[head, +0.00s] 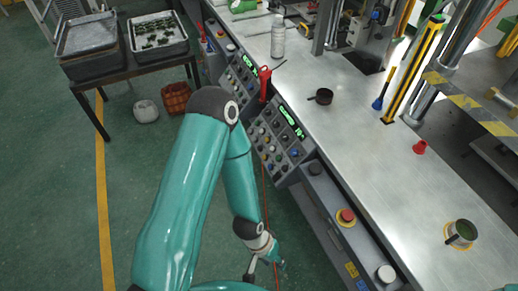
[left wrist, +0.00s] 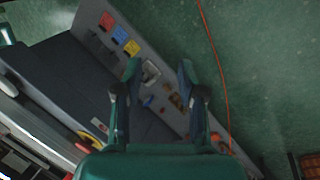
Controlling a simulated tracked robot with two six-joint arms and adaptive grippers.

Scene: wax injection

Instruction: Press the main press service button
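A control panel (head: 277,135) with a green display and several buttons and knobs is set in the front of the steel bench. Which button is the main press service button I cannot tell. My left gripper (head: 264,268) hangs low in front of the bench, below this panel and apart from it. In the left wrist view my left gripper (left wrist: 158,78) has its two fingers spread with nothing between them. Beyond the fingers is a grey panel (left wrist: 150,58) with small coloured controls and red, blue and yellow labels. My right gripper is not in view.
The bench front carries a red mushroom button (head: 346,216) and a white button (head: 385,273). A red-handled tool (head: 265,84) stands between two control panels. An orange cable (left wrist: 222,75) runs along the green floor. A side table with trays (head: 157,36) stands at upper left.

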